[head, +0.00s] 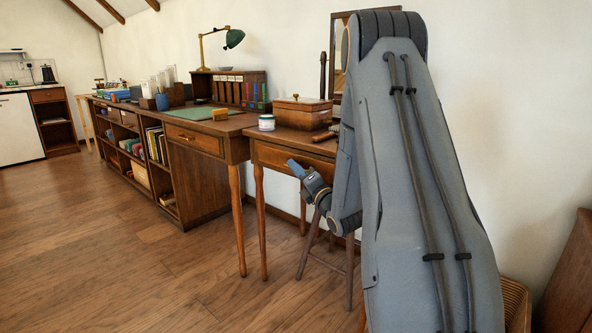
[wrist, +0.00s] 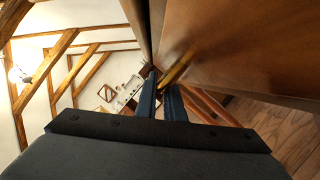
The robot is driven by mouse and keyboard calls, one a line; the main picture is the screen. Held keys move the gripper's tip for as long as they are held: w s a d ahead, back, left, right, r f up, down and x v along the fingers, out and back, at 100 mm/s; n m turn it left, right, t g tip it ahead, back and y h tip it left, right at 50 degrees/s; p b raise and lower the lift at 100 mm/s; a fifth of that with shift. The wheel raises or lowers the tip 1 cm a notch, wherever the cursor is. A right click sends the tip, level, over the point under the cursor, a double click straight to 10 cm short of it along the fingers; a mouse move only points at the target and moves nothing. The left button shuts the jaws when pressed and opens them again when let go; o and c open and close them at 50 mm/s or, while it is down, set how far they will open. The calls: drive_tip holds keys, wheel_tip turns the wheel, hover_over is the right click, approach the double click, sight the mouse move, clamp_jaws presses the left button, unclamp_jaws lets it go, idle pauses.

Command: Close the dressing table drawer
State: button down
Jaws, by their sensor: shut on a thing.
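The dressing table (head: 262,140) is the wooden table with a mirror (head: 338,50), partly behind my arm in the head view. Its drawer front (head: 275,157) is low under the top, its right part hidden by my gripper and arm. My gripper (head: 293,164) reaches up to this front. In the wrist view, my gripper (wrist: 163,78) has its two blue fingers close together at the brass-coloured handle (wrist: 179,68) and is shut on it. The wooden drawer front (wrist: 240,45) fills the upper right there. How far the drawer stands out cannot be told.
A wooden box (head: 300,112), a white jar (head: 266,122) and a brush-like item stand on the dressing table. A desk (head: 205,145) with a green lamp (head: 233,38) adjoins on the left. A stool (head: 310,245) is below. The floor at left is clear.

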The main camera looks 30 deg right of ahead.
drive_tip(key=shift+f, duration=0.1)
idle(0.7)
drive_tip(key=shift+w+d, duration=0.25)
drive_tip(key=shift+d, duration=0.75)
drive_tip(key=c, duration=1.9)
unclamp_jaws()
drive_tip(key=shift+d, duration=0.15)
drive_tip(key=shift+o, duration=0.2)
drive_tip(key=p+v, duration=0.1)
drive_tip(key=v, duration=0.6)
drive_tip(key=shift+s, duration=0.4)
